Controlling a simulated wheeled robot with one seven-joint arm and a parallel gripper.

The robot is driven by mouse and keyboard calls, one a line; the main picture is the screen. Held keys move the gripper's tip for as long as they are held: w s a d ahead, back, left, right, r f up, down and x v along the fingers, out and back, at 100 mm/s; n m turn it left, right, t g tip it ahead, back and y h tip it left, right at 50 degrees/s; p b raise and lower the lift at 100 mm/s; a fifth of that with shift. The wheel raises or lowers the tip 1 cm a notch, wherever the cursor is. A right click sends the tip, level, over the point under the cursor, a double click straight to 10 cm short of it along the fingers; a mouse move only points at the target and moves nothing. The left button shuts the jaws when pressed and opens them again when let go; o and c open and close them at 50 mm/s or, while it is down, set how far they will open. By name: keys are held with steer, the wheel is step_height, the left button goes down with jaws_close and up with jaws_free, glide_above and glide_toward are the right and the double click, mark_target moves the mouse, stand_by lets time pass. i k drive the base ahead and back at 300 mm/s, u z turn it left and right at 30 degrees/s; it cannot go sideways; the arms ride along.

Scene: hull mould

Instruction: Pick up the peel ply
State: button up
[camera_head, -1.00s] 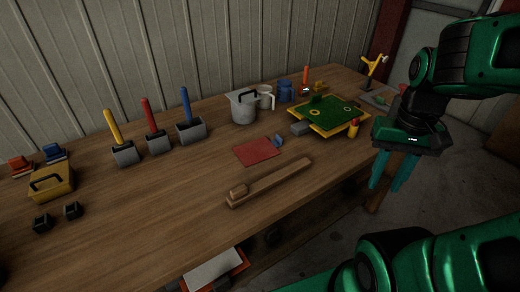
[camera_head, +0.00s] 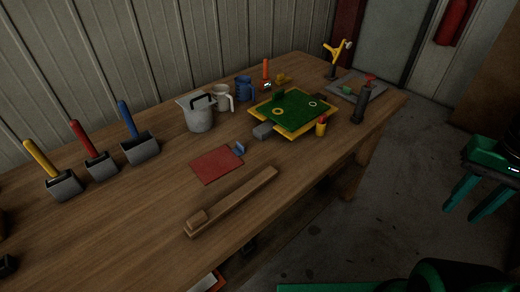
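A flat red sheet (camera_head: 217,164) lies on the wooden table near its middle, with a small blue item (camera_head: 239,149) at its right corner. It may be the peel ply, but I cannot tell for sure. A pale sheet (camera_head: 207,283) shows partly at the bottom edge, below the tabletop, and is mostly cut off. My gripper (camera_head: 476,197) hangs at the right edge of the picture, off the table and well apart from both sheets. Its two teal fingers point down, spread apart with nothing between them.
On the table (camera_head: 130,215) a wooden bar (camera_head: 232,202) lies in front of the red sheet. A grey pitcher (camera_head: 199,114) stands behind it. Several handled trowels stand left. Floor (camera_head: 385,185) right of the table looks clear.

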mark_target(212, 167)
steer(key=z, duration=1.8)
steer(key=i, duration=0.55)
steer(key=u, duration=3.2)
steer(key=i, duration=0.5)
